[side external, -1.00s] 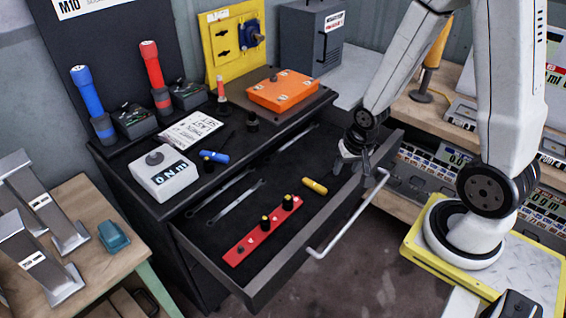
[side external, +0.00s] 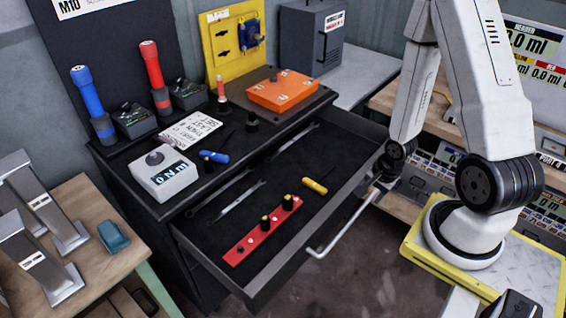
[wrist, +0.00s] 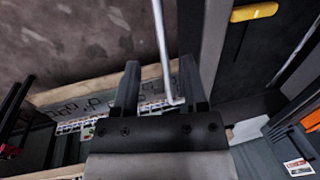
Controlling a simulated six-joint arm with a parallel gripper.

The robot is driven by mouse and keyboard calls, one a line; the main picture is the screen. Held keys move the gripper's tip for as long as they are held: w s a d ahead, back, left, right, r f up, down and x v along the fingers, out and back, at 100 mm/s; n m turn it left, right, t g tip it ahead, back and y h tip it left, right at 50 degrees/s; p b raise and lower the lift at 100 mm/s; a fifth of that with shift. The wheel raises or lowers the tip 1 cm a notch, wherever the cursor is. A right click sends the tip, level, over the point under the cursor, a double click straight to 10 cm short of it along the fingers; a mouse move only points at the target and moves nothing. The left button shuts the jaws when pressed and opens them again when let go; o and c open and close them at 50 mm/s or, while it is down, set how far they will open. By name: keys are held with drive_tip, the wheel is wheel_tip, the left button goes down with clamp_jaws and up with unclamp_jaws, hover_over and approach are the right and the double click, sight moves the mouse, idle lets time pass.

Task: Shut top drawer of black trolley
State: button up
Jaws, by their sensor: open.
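The black trolley (side external: 186,228) has its top drawer (side external: 215,277) pulled open. A silver bar handle (side external: 342,228) runs along the drawer's front. My gripper (side external: 376,186) is at the far right end of that handle, by the front panel. In the wrist view my gripper (wrist: 160,62) is open, and the handle (wrist: 164,50) shows between its two fingers, nearer the right one. Whether a finger touches the handle or panel I cannot tell. The drawer holds a red strip (side external: 262,231) with dark, yellow-topped knobs, a yellow-handled screwdriver (side external: 314,186) and wrenches (side external: 240,201).
On the trolley top stand an orange box (side external: 283,91), a white meter (side external: 162,175), and blue (side external: 92,105) and red (side external: 154,78) tools. A wooden bench (side external: 85,225) stands at left. Open floor (side external: 350,275) lies before the drawer.

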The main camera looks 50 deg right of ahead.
sight(360, 210)
drive_tip(key=shift+f, duration=0.15)
drive_tip(key=shift+w+f, duration=0.25)
drive_tip(key=shift+f, duration=0.95)
drive_tip(key=shift+w+f, duration=0.25)
drive_tip(key=shift+f, duration=1)
drive_tip(key=shift+w+f, duration=0.25)
drive_tip(key=shift+f, duration=0.95)
clamp_jaws()
